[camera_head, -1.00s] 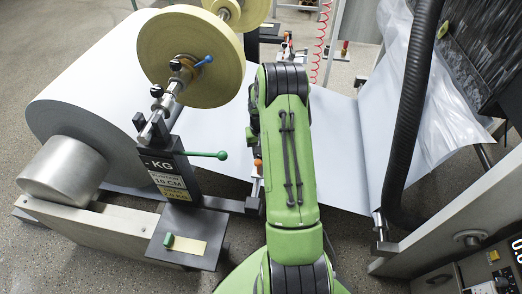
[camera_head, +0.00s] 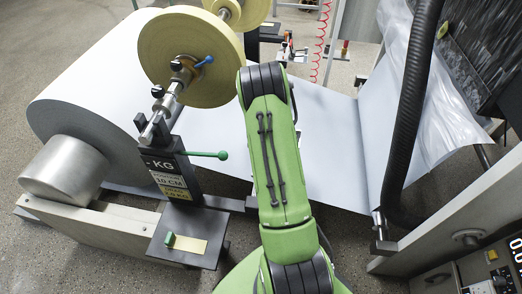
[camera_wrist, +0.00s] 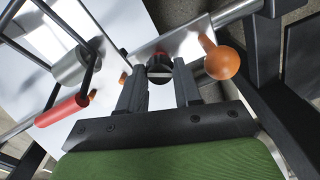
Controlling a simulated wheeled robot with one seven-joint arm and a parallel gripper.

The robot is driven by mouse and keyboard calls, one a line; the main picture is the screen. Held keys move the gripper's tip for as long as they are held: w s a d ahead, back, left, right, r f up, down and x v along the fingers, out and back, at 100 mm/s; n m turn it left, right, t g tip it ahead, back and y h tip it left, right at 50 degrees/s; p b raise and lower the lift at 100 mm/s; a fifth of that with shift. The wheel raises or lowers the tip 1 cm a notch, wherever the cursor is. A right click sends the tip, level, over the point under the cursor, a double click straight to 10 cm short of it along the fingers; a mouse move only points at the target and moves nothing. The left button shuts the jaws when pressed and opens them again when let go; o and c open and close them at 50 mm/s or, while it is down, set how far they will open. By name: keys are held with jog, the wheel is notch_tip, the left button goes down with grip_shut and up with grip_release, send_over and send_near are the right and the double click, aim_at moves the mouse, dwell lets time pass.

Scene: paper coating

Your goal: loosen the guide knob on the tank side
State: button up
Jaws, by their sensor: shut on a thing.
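In the wrist view, a round black knob (camera_wrist: 160,67) with a pale line across it sits on a metal plate (camera_wrist: 188,42). My gripper (camera_wrist: 160,78) has one dark finger on each side of this knob and is shut on it. An orange ball knob (camera_wrist: 222,62) stands just right of the fingers, and a small orange piece (camera_wrist: 122,78) shows at the left finger. In the head view, my green arm hides the gripper and the knob.
The wrist view shows a red handle (camera_wrist: 62,110) and metal bars at left. In the head view, a large paper roll (camera_head: 95,90), a yellow roll (camera_head: 190,55) and a stand with a green lever (camera_head: 222,155) are left of my arm. A black hose (camera_head: 408,120) hangs right.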

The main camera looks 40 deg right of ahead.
jog(key=shift+n, duration=1.8)
jog(key=o, duration=1)
jog(key=shift+o, duration=0.2)
jog(key=shift+r, duration=0.1)
notch_tip(320, 180, up, 16)
jog(key=p, duration=0.4)
jog(key=shift+f+p, duration=0.2)
jog(key=shift+p, duration=0.1)
